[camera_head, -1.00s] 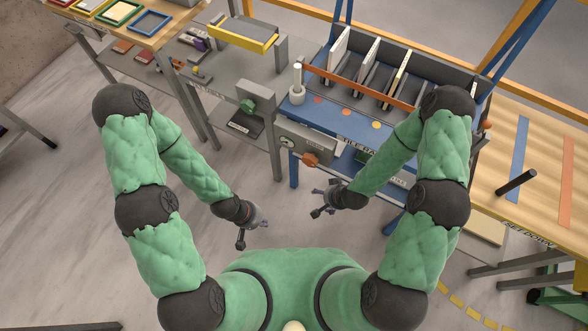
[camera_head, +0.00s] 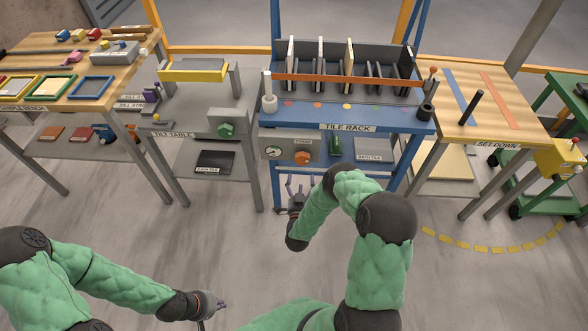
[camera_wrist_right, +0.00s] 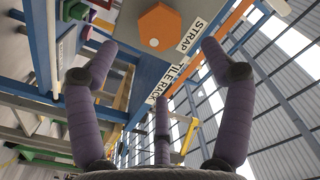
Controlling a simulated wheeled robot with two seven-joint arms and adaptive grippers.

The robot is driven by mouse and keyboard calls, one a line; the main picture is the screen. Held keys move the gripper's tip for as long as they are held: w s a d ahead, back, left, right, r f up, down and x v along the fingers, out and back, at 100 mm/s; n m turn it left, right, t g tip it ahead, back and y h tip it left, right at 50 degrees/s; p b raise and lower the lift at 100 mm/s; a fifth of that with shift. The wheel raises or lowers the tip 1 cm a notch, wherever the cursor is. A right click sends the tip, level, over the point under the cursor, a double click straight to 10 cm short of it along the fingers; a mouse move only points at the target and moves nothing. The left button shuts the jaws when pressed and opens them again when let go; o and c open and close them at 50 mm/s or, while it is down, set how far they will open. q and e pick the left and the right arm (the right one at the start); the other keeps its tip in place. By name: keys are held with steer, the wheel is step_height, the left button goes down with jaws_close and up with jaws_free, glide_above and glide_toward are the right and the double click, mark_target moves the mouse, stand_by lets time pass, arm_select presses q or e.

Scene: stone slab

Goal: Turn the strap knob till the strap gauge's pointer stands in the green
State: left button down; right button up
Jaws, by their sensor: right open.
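The orange strap knob (camera_head: 303,157) sits on the grey front panel of the tile rack, by a STRAP label. In the right wrist view the knob (camera_wrist_right: 159,26) shows as an orange hexagon beyond the fingertips. The strap gauge (camera_head: 273,152) is a small round dial left of the knob; its pointer is too small to read. My right gripper (camera_head: 293,184) is open and empty, just below the panel and apart from the knob; its spread purple fingers show in the wrist view (camera_wrist_right: 160,70). My left gripper (camera_head: 214,306) is low, over the floor, far from the rack; its opening is unclear.
The blue tile rack (camera_head: 395,118) holds upright tiles behind an orange bar (camera_head: 350,81). The set-down table (camera_head: 510,115) is to the right. Floor before the rack is clear.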

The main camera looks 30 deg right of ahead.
mark_target(302, 161)
steer(key=b+x, duration=0.2)
steer(key=x, duration=0.8)
steer(key=shift+w+d+b, duration=0.1)
steer(key=shift+w+b, duration=0.1)
steer(key=shift+b, duration=0.2)
steer(key=c, duration=1.1)
